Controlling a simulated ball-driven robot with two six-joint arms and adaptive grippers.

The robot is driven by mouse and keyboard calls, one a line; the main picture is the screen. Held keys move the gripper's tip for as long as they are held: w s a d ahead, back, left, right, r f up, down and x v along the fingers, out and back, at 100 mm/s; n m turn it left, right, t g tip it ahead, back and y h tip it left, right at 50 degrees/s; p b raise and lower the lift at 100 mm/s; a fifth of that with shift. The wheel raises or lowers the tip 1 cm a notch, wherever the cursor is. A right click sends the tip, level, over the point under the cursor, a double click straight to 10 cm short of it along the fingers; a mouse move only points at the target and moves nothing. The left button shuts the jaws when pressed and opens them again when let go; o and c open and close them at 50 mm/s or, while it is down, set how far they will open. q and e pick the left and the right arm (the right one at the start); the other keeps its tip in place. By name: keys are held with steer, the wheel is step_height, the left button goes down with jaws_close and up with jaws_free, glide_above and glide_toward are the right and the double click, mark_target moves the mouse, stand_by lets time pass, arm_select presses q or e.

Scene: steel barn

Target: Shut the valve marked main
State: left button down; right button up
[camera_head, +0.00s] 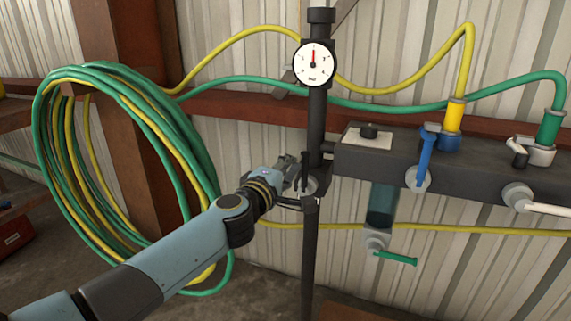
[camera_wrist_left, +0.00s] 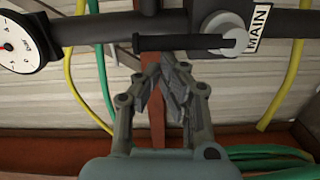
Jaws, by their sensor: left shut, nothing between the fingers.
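The valve marked MAIN sits on the black upright pipe. Its grey hub (camera_head: 307,186) and black lever (camera_head: 304,168) show in the head view; the lever points up, along the pipe. In the left wrist view the lever (camera_wrist_left: 180,42) lies parallel to the pipe, with the white MAIN label (camera_wrist_left: 258,30) beside the hub (camera_wrist_left: 235,40). My left gripper (camera_head: 288,163) is shut and empty, just left of the lever in the head view. In the left wrist view its fingertips (camera_wrist_left: 167,68) lie close to the lever; I cannot tell whether they touch. My right gripper is out of view.
A pressure gauge (camera_head: 315,63) is higher on the pipe. A dark manifold (camera_head: 400,160) to the right carries blue (camera_head: 425,160), green (camera_head: 395,259) and white (camera_head: 550,209) levers. Coiled hoses (camera_head: 130,100) hang at left, with more hoses along the wall.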

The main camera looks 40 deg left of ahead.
arm_select(q)
steer(key=shift+d+r, duration=0.1)
steer(key=shift+d, duration=0.05)
steer(key=m+p, duration=0.1)
steer(key=d+m+p, duration=0.1)
steer(key=d+r+m+p, duration=0.1)
steer(key=p, duration=0.1)
steer(key=shift+w+d+m, duration=0.2)
steer(key=shift+w+m, duration=0.1)
steer(key=shift+m, duration=0.1)
steer(key=w+d+f+m+p, duration=0.1)
steer(key=d+f+m+p, duration=0.4)
steer(key=m, duration=0.6)
steer(key=shift+w+d+f+m+g+y, duration=0.15)
steer(key=shift+w+d+m+g+y, duration=0.2)
steer(key=shift+d, duration=0.8)
